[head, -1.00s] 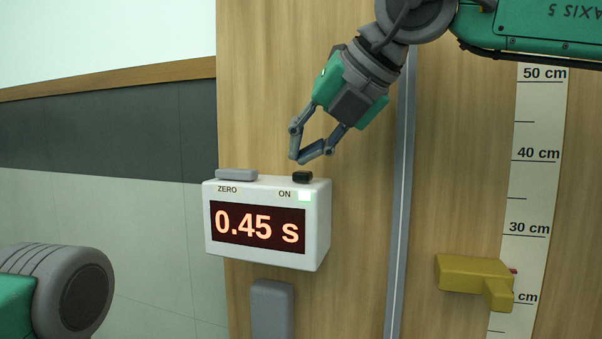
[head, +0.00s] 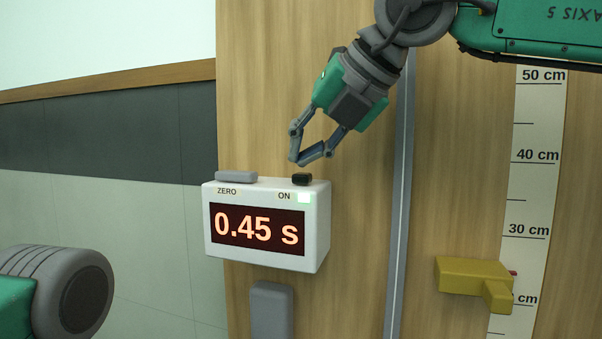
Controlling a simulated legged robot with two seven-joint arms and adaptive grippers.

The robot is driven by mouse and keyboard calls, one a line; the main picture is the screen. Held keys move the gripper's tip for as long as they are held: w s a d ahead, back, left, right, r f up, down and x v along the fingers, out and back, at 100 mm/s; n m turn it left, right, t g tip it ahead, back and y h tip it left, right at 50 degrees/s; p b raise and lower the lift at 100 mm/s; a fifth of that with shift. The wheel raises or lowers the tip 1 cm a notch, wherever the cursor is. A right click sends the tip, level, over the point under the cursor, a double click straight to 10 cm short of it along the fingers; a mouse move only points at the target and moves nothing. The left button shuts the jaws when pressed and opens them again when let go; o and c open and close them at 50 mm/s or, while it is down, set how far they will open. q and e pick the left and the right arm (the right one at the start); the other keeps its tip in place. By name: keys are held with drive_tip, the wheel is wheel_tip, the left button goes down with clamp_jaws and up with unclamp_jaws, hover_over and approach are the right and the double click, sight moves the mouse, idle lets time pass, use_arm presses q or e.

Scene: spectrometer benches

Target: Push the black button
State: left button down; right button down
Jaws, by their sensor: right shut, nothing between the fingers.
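The black button (head: 302,179) sits on top of a white timer box (head: 321,225), at its right end. It is above the label ON and a lit pale green square. The display (head: 257,228) reads 0.45 s. A grey button (head: 236,176) lies on the left of the box top, above the label ZERO. My right gripper (head: 296,160) comes down from the upper right. It is shut and empty, its tips a little above the black button with a small gap visible. My left gripper is out of view; only part of my left arm shows at the lower left.
A wooden panel stands behind the box, with a vertical metal rail (head: 400,200) to its right. A yellow block (head: 472,275) sits beside a white centimetre scale (head: 535,180) at the right. A grey block (head: 271,310) is below the box.

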sight(303, 173)
drive_tip(key=shift+f, duration=0.15)
drive_tip(key=shift+s+f, duration=0.1)
drive_tip(key=shift+f, duration=0.4)
idle(0.3)
drive_tip(key=shift+r+p, duration=0.65)
drive_tip(key=shift+r, duration=0.05)
wheel_tip(303, 173, up, 6)
drive_tip(key=p, duration=0.6)
drive_tip(key=shift+r, duration=0.1)
